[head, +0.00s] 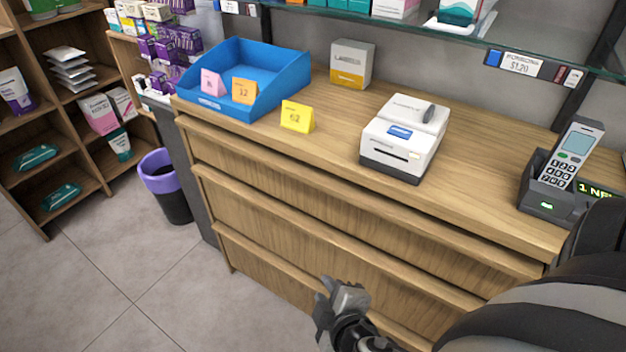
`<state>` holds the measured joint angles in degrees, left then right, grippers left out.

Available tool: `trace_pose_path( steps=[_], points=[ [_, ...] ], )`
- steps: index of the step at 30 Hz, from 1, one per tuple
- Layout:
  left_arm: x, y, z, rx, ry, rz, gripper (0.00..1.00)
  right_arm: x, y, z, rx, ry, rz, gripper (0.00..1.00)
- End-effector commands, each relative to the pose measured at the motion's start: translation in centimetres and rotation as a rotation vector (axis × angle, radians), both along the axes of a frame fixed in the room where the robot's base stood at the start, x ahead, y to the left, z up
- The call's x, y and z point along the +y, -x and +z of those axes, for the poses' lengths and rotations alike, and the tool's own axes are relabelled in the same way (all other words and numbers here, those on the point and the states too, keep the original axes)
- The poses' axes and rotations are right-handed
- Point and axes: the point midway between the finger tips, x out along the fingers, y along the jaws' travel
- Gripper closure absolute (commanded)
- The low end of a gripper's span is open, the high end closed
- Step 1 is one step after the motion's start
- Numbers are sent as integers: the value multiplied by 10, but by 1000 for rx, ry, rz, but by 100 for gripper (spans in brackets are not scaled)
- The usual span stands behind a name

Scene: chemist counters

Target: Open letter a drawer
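The wooden counter (480,180) has stacked drawer fronts with long protruding top lips. The upper drawer (300,192), the middle drawer (280,232) and the lower drawer (262,276) all look shut. I see no letter on any of the fronts. My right gripper (338,296) is low in front of the counter, near the lower fronts at the bottom of the head view. It hides part of them. Whether it touches the wood, and whether its fingers are apart, I cannot tell. My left gripper is out of view.
On the counter stand a blue tray (262,62), a yellow number card (297,117), a label box (351,64), a white printer (404,135) and a phone (572,155) in its dock. A purple-rimmed bin (168,190) stands left. Floor (120,270) is clear front-left.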

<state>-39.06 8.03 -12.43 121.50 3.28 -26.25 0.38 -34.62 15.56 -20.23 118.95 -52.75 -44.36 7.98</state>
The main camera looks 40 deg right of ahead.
Motion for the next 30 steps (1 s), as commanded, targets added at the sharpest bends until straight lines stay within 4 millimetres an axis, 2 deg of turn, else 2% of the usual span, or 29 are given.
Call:
trace_pose_path(
  steps=[1,3,6,11,17,30],
  points=[
    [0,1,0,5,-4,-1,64,-10,-5,15,-47,134,11,75],
    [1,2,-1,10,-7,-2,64,-20,-10,35,-117,297,17,75],
    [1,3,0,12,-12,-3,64,-26,-15,61,-214,474,22,75],
    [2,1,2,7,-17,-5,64,-26,-18,88,-316,625,28,75],
    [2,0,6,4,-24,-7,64,-31,-33,96,-343,659,28,75],
    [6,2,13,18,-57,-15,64,-67,-118,97,-340,657,27,75]
  ],
)
